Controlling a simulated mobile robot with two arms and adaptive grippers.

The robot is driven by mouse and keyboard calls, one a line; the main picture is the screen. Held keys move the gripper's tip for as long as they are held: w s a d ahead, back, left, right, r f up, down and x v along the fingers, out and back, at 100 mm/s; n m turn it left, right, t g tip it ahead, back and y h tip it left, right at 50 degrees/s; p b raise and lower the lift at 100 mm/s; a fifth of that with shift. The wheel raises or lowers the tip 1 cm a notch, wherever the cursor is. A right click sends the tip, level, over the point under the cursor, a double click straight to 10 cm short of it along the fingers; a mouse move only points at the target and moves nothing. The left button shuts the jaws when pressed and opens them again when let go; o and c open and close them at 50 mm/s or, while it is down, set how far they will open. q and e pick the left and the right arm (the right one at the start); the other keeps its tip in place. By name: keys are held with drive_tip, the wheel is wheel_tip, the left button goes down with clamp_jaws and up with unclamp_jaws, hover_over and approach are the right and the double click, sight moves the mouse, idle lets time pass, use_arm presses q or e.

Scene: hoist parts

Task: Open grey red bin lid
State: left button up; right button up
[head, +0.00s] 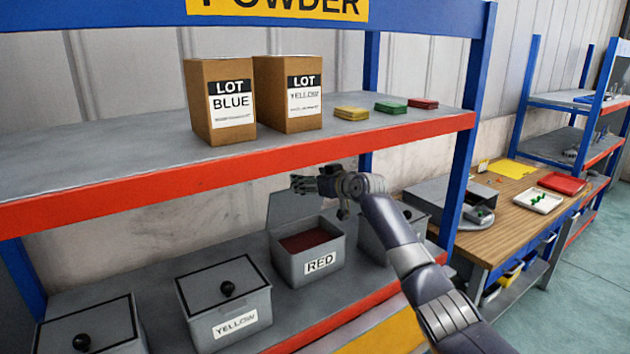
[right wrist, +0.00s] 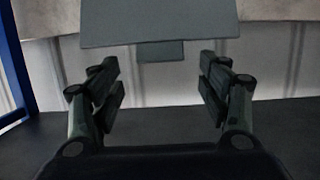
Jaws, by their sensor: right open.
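The grey bin labelled RED (head: 321,264) stands on the lower shelf with reddish powder (head: 305,240) visible inside. Its grey lid (head: 290,207) is raised at the back edge, leaving the bin open. My right gripper (head: 304,184) is above the bin, close to the lid's upper part; I cannot tell whether they touch. In the right wrist view the right gripper (right wrist: 160,82) has its fingers wide apart with nothing between them. A flat grey plate (right wrist: 160,22), probably the lid, is ahead of the fingers. My left gripper is not in view.
The YELLOW bin (head: 225,305) stands closed to the left, with another closed bin (head: 95,325) beyond it. A further bin (head: 375,240) is partly behind my right arm. The red-edged upper shelf (head: 240,172) is close above, holding two boxes (head: 222,105).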

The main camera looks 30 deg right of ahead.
drive_tip(key=shift+s, duration=0.1)
drive_tip(key=a+v, duration=0.1)
drive_tip(key=v, duration=1.1)
drive_tip(key=shift+d, duration=0.4)
drive_tip(key=shift+r, duration=0.1)
